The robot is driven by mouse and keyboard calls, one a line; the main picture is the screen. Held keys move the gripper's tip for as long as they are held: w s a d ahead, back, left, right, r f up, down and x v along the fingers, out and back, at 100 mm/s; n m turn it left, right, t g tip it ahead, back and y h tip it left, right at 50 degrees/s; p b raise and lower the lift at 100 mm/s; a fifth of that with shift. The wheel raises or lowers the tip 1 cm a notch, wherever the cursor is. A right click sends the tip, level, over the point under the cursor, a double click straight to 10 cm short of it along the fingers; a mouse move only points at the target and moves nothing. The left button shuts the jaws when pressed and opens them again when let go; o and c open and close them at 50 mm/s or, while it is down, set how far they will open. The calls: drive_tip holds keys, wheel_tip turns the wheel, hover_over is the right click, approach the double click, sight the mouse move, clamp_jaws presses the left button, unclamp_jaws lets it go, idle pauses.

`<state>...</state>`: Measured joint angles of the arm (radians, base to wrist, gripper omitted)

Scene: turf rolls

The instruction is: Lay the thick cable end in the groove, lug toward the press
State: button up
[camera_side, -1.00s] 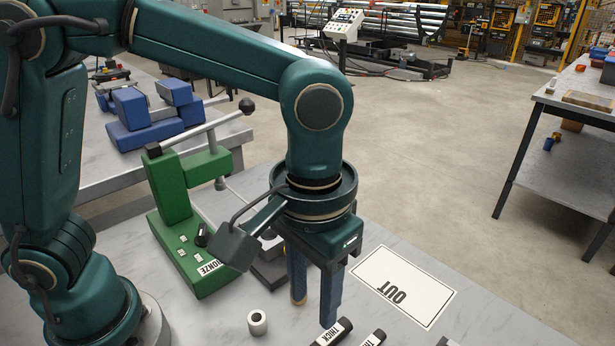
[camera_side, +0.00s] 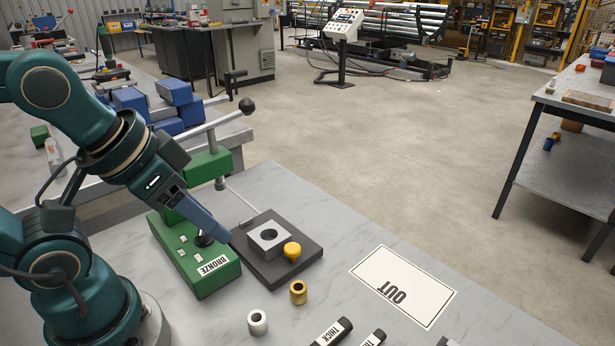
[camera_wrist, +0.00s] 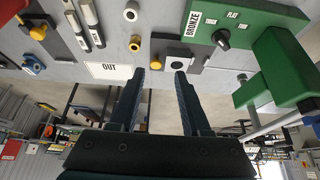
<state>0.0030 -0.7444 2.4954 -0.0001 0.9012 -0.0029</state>
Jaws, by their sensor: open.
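In the side view, a black cable piece (camera_side: 331,332) with a white THICK label lies at the bottom edge. A second labelled piece (camera_side: 374,338) lies beside it, cut off by the frame. The green press (camera_side: 205,270) has a BRONZE label and a black knob. A grey block (camera_side: 268,239) with a round hole sits on a dark plate (camera_side: 290,268) beside it. I cannot make out a groove. My gripper (camera_side: 222,236) is open and empty, tilted, in front of the press; its fingers (camera_wrist: 160,76) show apart.
A brass ring (camera_side: 298,292) and a silver ring (camera_side: 257,322) stand in front of the plate. A yellow knob (camera_side: 292,250) is at the block's corner. A white OUT card (camera_side: 404,286) lies to the right. Bare table lies between card and plate.

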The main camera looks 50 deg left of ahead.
idle(0.5)
drive_tip(key=w+d+n+g+h, duration=0.1)
drive_tip(key=w+d+n+g, duration=0.1)
drive_tip(key=w+d, duration=0.5)
drive_tip(key=d+f+g, duration=0.1)
drive_tip(key=d+f, duration=0.1)
drive_tip(key=f, duration=0.1)
drive_tip(key=s+d+f+m+g, duration=0.1)
drive_tip(key=d+f, duration=0.2)
drive_tip(key=f, duration=0.1)
drive_tip(key=s+d+f+m+g+y, duration=0.1)
drive_tip(key=d+f, duration=0.2)
drive_tip(key=shift+s+f+g, duration=0.2)
drive_tip(key=shift+f+g, duration=0.1)
drive_tip(key=shift+f, duration=2.4)
clamp_jaws()
